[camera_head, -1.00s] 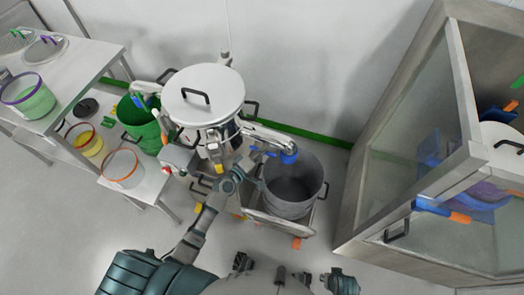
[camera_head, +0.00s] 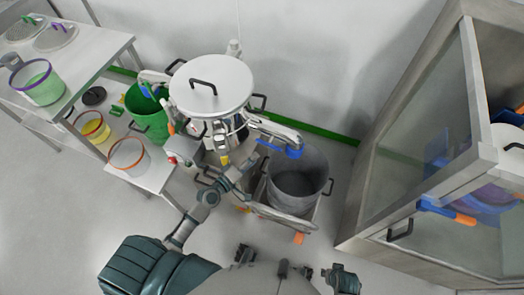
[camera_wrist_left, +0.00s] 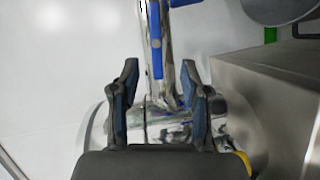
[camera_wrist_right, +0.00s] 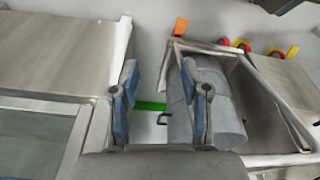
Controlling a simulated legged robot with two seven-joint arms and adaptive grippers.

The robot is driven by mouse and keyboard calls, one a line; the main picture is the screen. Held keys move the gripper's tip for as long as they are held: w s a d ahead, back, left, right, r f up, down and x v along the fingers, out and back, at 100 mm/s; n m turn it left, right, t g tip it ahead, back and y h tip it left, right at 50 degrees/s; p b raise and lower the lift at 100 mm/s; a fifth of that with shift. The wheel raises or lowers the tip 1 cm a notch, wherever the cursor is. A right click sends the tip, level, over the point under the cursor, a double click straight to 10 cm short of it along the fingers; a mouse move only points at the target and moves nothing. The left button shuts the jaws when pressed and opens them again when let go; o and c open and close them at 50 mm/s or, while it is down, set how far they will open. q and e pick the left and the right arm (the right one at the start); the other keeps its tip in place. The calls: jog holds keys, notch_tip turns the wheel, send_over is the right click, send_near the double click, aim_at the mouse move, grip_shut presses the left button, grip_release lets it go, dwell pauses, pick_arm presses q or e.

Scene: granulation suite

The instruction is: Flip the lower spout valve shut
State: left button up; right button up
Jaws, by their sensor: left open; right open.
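A steel vessel with a white lid (camera_head: 212,88) stands left of centre in the head view. A shiny metal spout (camera_head: 268,128) slopes down from it to the right, over a grey bucket. A blue valve lever (camera_head: 282,149) shows along the spout. My left gripper (camera_head: 243,163) is below the spout, near the vessel. In the left wrist view my left gripper (camera_wrist_left: 161,98) is open, with chrome pipework between and beyond its fingers and a blue lever (camera_wrist_left: 156,45) ahead. I cannot tell whether it touches. My right gripper (camera_wrist_right: 162,100) is open and empty in the right wrist view.
The grey bucket (camera_head: 322,160) sits below the spout on a low cart. A glass-fronted cabinet (camera_head: 428,140) stands at the right. A green bucket (camera_head: 149,127) and a bench (camera_head: 95,78) are at the left.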

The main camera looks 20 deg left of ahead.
pick_arm(q)
jog(key=shift+v, duration=1.2)
